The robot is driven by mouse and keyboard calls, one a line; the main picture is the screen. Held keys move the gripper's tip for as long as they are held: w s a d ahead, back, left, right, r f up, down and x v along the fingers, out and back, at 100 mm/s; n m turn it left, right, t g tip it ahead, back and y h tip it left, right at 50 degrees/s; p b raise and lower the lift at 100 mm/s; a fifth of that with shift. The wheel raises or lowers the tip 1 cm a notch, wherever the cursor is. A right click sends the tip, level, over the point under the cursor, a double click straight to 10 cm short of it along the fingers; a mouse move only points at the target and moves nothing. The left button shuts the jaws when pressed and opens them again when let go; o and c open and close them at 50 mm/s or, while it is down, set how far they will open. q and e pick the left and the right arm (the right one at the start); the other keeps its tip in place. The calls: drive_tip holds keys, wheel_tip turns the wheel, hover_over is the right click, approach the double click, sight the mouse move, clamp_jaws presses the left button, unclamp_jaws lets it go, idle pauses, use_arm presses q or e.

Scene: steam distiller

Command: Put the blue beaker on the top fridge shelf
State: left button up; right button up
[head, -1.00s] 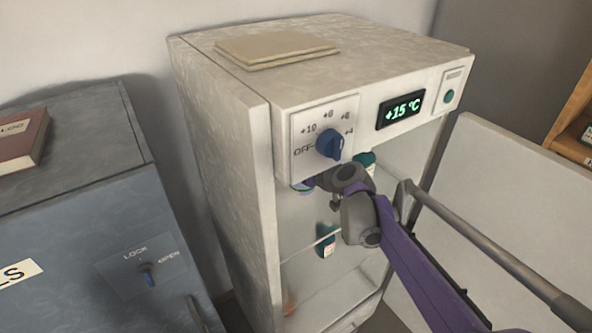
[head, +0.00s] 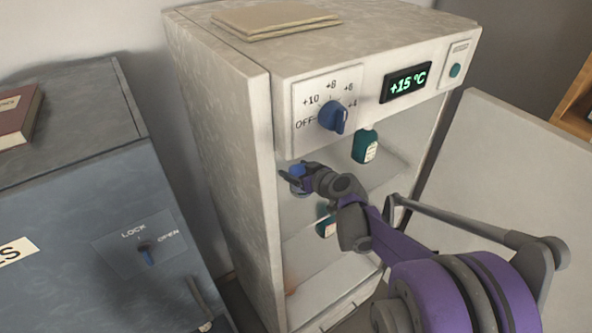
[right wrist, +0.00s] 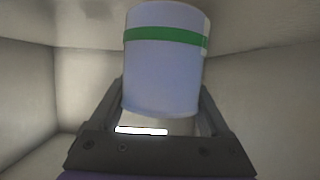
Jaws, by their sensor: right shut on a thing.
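The blue beaker (head: 297,180) is in my right gripper (head: 296,177), inside the open fridge (head: 222,150) near its left wall. In the right wrist view the beaker (right wrist: 165,75) is a pale blue cylinder with a green band, held between the two fingers (right wrist: 160,115). The top shelf (head: 385,172) is the glass-like upper level, and a dark green bottle (head: 365,147) stands on it to the right. I cannot tell whether the beaker touches the shelf. My left gripper is not in view.
Another green bottle (head: 326,222) is on a lower level, partly behind my right arm. The open fridge door (head: 510,170) stands to the right. A blue dial (head: 332,117) and a +15 °C display (head: 406,82) are above the opening. A blue-grey cabinet (head: 80,240) stands left.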

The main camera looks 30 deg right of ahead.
drive_tip(key=o, duration=1.3)
drive_tip(key=shift+s+r, duration=0.2)
drive_tip(key=shift+s, duration=0.05)
drive_tip(key=v, duration=1.1)
drive_tip(key=shift+s+p, duration=0.25)
drive_tip(key=shift+p, duration=0.15)
